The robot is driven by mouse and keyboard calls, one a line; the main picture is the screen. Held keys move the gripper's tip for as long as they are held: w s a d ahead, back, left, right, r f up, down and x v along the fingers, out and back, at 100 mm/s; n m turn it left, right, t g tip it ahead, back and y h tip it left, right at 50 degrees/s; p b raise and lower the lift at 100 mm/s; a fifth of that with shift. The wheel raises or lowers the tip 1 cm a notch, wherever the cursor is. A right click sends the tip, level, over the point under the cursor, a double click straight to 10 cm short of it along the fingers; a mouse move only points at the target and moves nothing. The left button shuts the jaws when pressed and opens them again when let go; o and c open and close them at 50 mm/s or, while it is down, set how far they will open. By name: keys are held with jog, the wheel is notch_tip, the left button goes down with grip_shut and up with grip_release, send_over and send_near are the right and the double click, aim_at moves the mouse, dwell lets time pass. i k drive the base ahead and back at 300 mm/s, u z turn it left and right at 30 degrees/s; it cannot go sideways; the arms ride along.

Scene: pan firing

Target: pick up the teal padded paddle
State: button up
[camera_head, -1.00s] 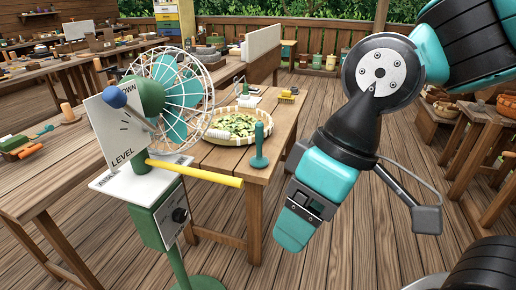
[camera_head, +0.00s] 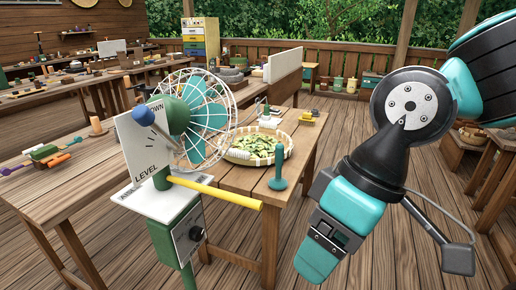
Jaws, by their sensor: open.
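A teal upright piece (camera_head: 278,168) stands on the near right corner of the wooden table. My gripper (camera_head: 318,258) hangs at the lower right, in front of and below the table corner. It is open, apart from the teal piece, and shows nothing held. Its fingertips are hard to make out at this angle.
A wire-caged fan (camera_head: 205,115) with a LEVEL plate and yellow bar (camera_head: 215,190) stands left of the teal piece. A round basket (camera_head: 240,158) of green pieces lies behind it. A white panel (camera_head: 284,66) stands farther back.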

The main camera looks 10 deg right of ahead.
aim_at(277, 183)
jog(key=u, duration=0.05)
jog(key=k, duration=0.45)
jog(key=z, duration=0.55)
jog(key=i, duration=1.05)
jog(key=u, duration=0.6)
jog(key=i, duration=0.5)
jog(key=u, duration=0.35)
